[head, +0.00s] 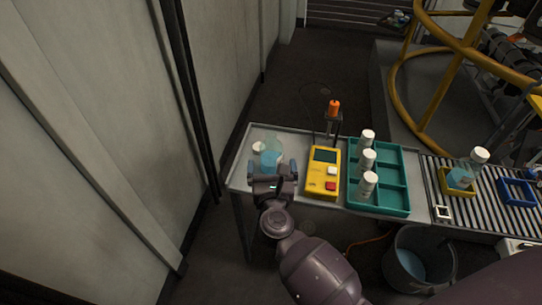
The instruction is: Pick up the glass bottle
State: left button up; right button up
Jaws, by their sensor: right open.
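A clear glass bottle (271,154) with blue liquid and a white cap lies or leans at the left end of the grey table (238,178). My right gripper (272,168) is open at the near side of this bottle, with one finger to each side of its lower part. I cannot tell whether the fingers touch it. The gripper hides the bottle's near end. A second bottle (464,174) with blue liquid and a white cap tilts in a yellow holder (444,183) on the roller conveyor at the right. My left gripper is not in view.
A yellow meter (323,172) stands just right of the gripper, with an orange-tipped device (333,108) behind it. A teal tray (399,202) holds several white-capped vials. A blue holder (519,188) sits on the conveyor. A wall (120,130) bounds the left side.

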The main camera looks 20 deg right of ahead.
aim_at(271, 147)
jog(key=shift+x, duration=1.3)
jog(key=x, duration=0.4)
jog(key=shift+f+b, duration=0.2)
jog(key=shift+b, duration=0.1)
jog(key=shift+w+d, duration=0.2)
jog(key=shift+w, duration=0.1)
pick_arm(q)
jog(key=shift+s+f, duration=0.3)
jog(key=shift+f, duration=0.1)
pick_arm(e)
jog(key=shift+r, duration=0.1)
jog(key=c, duration=1.2)
